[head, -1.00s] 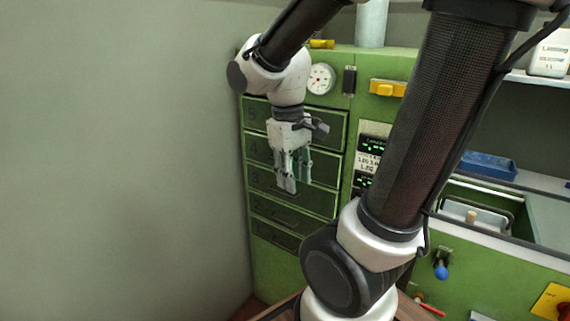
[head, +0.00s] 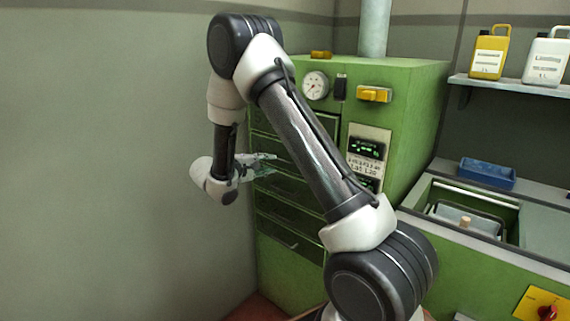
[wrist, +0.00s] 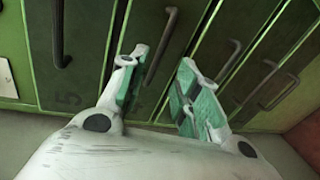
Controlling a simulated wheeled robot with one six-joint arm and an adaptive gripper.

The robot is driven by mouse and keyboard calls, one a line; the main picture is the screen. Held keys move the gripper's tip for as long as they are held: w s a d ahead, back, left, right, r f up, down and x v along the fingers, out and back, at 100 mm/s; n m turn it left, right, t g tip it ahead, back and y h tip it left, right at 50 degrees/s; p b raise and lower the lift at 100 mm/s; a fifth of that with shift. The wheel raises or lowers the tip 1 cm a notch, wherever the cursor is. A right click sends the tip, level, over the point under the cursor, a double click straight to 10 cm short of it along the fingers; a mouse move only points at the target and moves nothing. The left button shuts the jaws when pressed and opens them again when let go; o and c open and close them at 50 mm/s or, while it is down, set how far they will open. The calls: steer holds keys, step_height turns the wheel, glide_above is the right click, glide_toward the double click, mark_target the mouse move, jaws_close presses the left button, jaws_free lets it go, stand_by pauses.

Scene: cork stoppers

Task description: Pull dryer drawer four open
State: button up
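The green dryer (head: 400,85) has a stack of drawers with dark bar handles. In the wrist view, drawer five carries a 5, with its handle (wrist: 58,35) at the left. The handle (wrist: 162,42) beside it, on the drawer just below, is drawer four's. Drawer four (head: 288,150) looks shut, partly hidden by my arm in the head view. My gripper (wrist: 160,75) is open and empty, its fingers pointing at the drawer fronts. Drawer four's handle shows between the fingers; I cannot tell if they touch it. My gripper (head: 268,164) also shows in the head view.
Lower drawer handles (wrist: 228,62) lie to the right in the wrist view. A grey wall (head: 120,160) stands close on the left. A bench with a blue tray (head: 487,172) and a shelf with bottles (head: 490,52) are at the right.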

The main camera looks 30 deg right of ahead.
steer(key=shift+m, duration=0.5)
steer(key=x, duration=0.8)
steer(key=shift+r, duration=0.15)
jaws_close()
